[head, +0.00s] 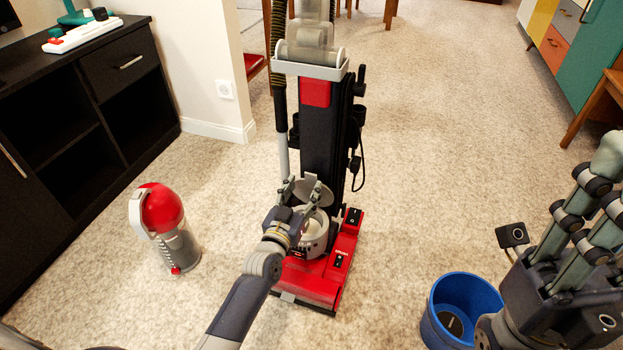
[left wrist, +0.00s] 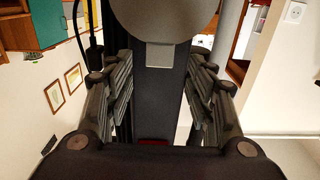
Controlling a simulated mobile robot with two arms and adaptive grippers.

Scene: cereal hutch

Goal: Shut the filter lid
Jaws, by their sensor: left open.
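The filter lid (head: 322,188) is a round grey disc that stands raised and open over the light round filter housing (head: 313,243) on the red base of the upright vacuum (head: 330,135). In the left wrist view the lid (left wrist: 165,20) fills the top centre, with a small square tab hanging from its rim. My left gripper (head: 300,192) is open at the lid, its fingers to either side of it in the picture. I cannot tell whether they touch it. My right gripper (head: 610,185) is at the right edge, far from the vacuum, its fingertips partly cut off.
A clear canister with a red top (head: 162,210) stands on the carpet left of the vacuum. A blue bucket (head: 440,338) with a dark round thing inside stands at the lower right. A black cabinet (head: 70,110) lines the left.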

